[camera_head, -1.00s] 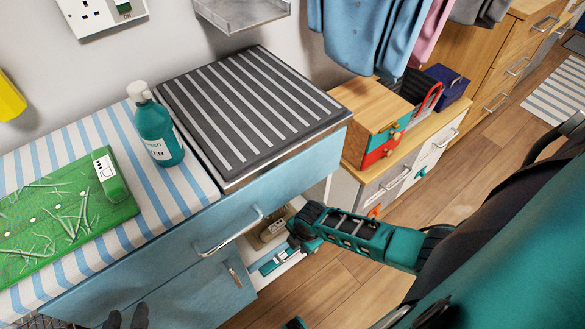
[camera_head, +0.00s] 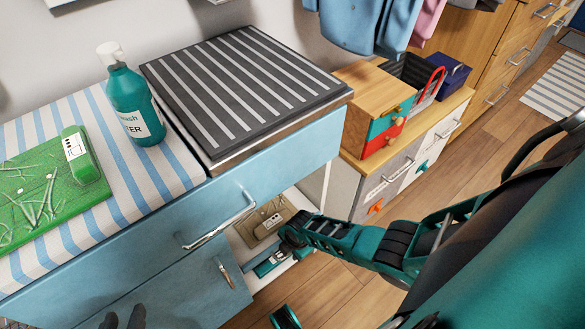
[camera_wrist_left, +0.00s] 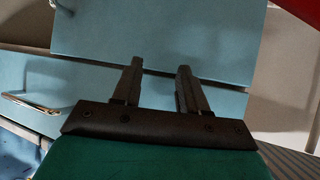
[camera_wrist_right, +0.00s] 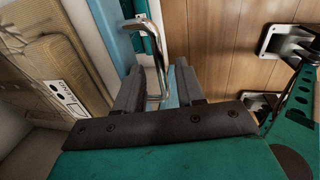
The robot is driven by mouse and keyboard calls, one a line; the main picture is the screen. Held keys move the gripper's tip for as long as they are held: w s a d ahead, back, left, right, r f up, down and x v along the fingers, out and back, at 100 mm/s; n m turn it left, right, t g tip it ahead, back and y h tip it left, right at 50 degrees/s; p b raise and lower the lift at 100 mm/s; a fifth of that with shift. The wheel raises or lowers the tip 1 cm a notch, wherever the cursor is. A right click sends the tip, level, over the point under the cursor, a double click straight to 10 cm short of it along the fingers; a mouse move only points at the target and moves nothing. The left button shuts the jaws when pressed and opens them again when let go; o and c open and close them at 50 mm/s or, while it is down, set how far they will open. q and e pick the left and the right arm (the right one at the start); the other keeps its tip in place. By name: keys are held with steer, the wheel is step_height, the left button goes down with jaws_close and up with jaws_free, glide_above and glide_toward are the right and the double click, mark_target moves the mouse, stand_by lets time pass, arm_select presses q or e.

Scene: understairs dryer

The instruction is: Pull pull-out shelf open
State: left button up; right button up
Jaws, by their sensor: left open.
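The blue cabinet under the worktop has a wide upper front (camera_head: 285,150) with a metal bar handle (camera_head: 216,222). A lower blue front (camera_head: 180,298) has its own small handle (camera_head: 224,272). I cannot tell which part is the pull-out shelf. My right gripper (camera_head: 258,270) is low beside the cabinet, its fingers hard to see. In the right wrist view its fingers (camera_wrist_right: 160,88) are apart, with a metal handle (camera_wrist_right: 152,55) showing between them; contact is unclear. My left gripper (camera_head: 124,318) is at the bottom left; its open fingers (camera_wrist_left: 160,85) face blue panels (camera_wrist_left: 165,35).
A bottle (camera_head: 135,105) stands on the striped mat (camera_head: 85,110), beside a green board (camera_head: 45,205). A tan labelled item (camera_head: 265,222) lies in the open bay. A low cabinet (camera_head: 400,170) with boxes stands right. Wooden floor (camera_head: 450,190) is clear.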

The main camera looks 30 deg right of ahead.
jaws_close()
stand_by(0.6)
